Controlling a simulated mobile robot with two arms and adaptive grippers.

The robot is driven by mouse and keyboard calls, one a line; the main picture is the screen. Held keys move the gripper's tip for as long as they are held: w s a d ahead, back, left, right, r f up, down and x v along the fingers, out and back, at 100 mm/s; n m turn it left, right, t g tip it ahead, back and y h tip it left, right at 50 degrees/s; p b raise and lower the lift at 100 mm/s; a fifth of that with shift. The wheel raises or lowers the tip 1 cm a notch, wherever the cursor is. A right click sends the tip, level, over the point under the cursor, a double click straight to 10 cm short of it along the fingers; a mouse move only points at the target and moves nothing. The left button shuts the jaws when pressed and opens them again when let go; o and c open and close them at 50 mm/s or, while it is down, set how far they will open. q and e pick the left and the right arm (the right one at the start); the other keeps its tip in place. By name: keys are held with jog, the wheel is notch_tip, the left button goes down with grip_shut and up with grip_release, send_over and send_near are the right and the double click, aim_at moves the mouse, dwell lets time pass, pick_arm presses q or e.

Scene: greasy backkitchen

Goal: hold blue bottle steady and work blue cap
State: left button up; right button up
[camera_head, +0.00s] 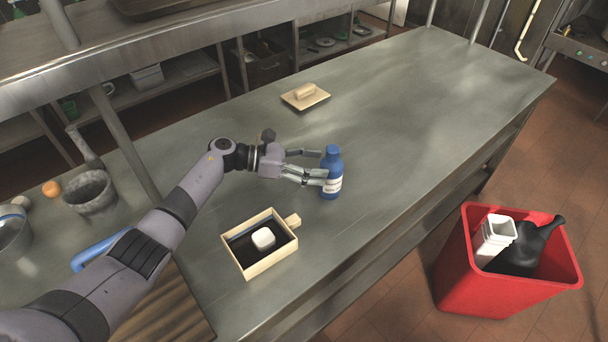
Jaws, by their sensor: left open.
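The blue bottle (332,187) stands upright on the metal counter, with a white label low on its side. Its blue cap (332,151) is on top. My left gripper (321,166) is open at the bottle's left side, its fingers pointing right toward the bottle. One finger overlaps the bottle's left side in the picture. I cannot tell whether it touches. My right gripper is not in view.
A wooden box (285,259) holding a white block stands in front of the bottle. A stone mortar (92,196) is at left. A red bin (462,291) stands beyond the counter's right edge. The counter's right part is clear.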

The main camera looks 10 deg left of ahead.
pick_arm(q)
jog(key=f+y, duration=0.1)
jog(key=a+f+m, duration=0.1)
jog(key=a+f+y, duration=0.1)
jog(key=shift+s+a+f+m+g+y, duration=0.25)
jog(key=shift+f+m+g+y, duration=0.05)
jog(key=shift+f+m+g, duration=0.1)
jog(key=shift+f, duration=0.1)
jog(key=shift+x, duration=3.65)
jog(key=shift+a, duration=0.1)
jog(key=c, duration=1.5)
jog(key=shift+f, duration=0.15)
